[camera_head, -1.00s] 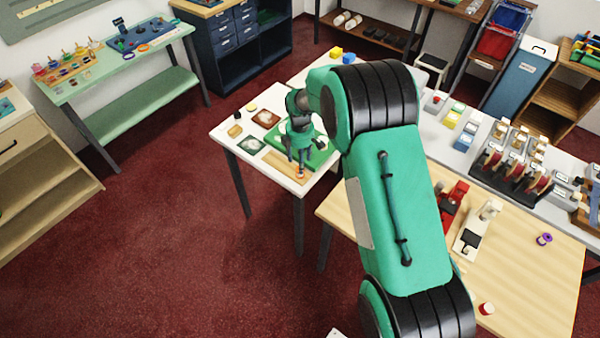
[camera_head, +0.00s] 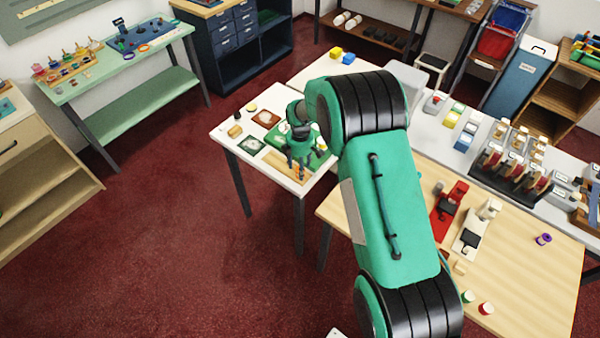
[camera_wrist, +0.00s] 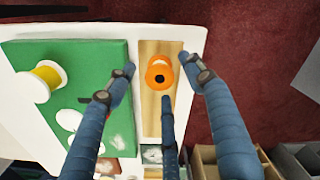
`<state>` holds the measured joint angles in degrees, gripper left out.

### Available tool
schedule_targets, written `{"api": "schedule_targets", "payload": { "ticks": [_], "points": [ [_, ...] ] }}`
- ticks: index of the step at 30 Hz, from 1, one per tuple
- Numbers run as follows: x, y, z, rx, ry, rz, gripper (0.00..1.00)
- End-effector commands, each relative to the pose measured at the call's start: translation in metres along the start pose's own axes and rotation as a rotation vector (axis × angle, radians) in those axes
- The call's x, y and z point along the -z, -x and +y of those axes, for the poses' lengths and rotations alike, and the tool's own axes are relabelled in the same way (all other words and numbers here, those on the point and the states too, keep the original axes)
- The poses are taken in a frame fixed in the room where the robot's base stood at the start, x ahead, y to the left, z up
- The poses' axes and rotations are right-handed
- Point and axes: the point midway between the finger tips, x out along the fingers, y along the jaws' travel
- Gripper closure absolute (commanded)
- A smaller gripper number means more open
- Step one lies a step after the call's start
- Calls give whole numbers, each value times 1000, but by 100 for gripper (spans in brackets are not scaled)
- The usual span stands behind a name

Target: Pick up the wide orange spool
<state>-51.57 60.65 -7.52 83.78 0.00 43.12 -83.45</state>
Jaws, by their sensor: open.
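In the head view the orange spool (camera_head: 301,173) is a small patch at the fingertips, mostly hidden. My gripper (camera_wrist: 158,75) is open above it, with one finger to the left of the spool, one to the right and a third below it in the picture. The fingers do not appear to touch it. In the head view my gripper (camera_head: 299,168) is over the white table's front right corner.
A green mat (camera_wrist: 85,70) lies left of the strip, with a yellow spool (camera_wrist: 46,76) on it. Framed cards lie on the white table (camera_head: 222,130). A wooden table (camera_head: 520,290) with red and white devices stands to the right. Red floor lies in front.

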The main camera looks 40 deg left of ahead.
Motion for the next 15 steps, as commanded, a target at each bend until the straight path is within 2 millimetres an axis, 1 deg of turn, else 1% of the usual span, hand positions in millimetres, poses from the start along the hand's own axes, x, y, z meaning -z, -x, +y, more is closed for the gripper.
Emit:
{"api": "schedule_targets", "payload": {
  "ticks": [1, 6, 9, 15],
  "points": [
    [0, -6, 0, 2, 0, 0, 47],
    [0, -19, 0, 1, 0, 0, 47],
    [0, -22, 0, 0, 0, 0, 47],
    [0, -23, 0, 0, 0, 0, 47]
  ]
}}
